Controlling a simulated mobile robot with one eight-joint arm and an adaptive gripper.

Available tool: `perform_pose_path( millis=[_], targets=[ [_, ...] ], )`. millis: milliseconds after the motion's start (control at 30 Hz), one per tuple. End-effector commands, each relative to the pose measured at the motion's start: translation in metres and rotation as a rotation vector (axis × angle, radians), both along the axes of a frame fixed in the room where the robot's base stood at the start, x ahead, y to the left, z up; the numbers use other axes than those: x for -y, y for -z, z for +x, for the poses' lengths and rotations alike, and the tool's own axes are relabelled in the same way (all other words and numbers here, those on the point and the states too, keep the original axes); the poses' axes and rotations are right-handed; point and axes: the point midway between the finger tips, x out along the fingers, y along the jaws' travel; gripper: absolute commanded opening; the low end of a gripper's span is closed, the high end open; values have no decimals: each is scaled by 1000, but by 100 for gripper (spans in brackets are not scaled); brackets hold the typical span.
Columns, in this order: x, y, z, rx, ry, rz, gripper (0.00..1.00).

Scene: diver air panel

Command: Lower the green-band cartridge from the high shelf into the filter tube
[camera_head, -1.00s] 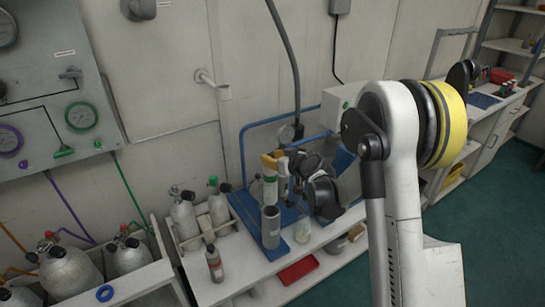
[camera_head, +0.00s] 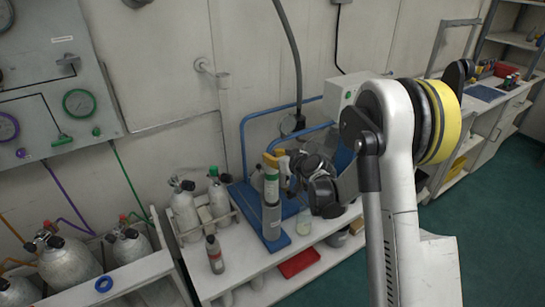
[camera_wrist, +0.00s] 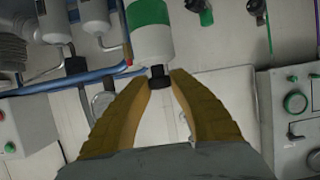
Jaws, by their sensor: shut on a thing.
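The green-band cartridge (camera_head: 271,174) is white with a green band and hangs upright below my gripper (camera_head: 275,156). My gripper's yellow fingers are shut on the black knob at its end, seen in the wrist view, where the cartridge (camera_wrist: 153,43) shows its white body and green band. The grey filter tube (camera_head: 271,222) stands upright directly below the cartridge in the head view. The cartridge's lower end lines up with the tube mouth; I cannot tell whether it is just above or slightly inside. The tube is not clear in the wrist view.
A blue stand (camera_head: 290,233) is around the tube, on a white bench. A small grey bottle (camera_head: 215,255) stands left of it, and racked cylinders (camera_head: 185,212) stand behind that. A red tray (camera_head: 299,263) lies to the front right. A gauge panel (camera_head: 50,75) is on the left wall.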

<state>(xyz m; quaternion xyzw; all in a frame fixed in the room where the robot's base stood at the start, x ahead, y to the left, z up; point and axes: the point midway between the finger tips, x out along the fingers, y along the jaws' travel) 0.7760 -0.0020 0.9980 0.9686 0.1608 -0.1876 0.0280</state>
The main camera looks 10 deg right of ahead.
Motion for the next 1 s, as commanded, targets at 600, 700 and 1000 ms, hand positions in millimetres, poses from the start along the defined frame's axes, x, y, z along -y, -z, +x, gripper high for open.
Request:
perform_pose_path(
  millis=[600, 700, 1000],
  targets=[
    [0, 14, 0, 0, 0, 0, 0],
    [0, 19, 0, 0, 0, 0, 0],
    [0, 33, 0, 0, 0, 0, 0]
  ],
)
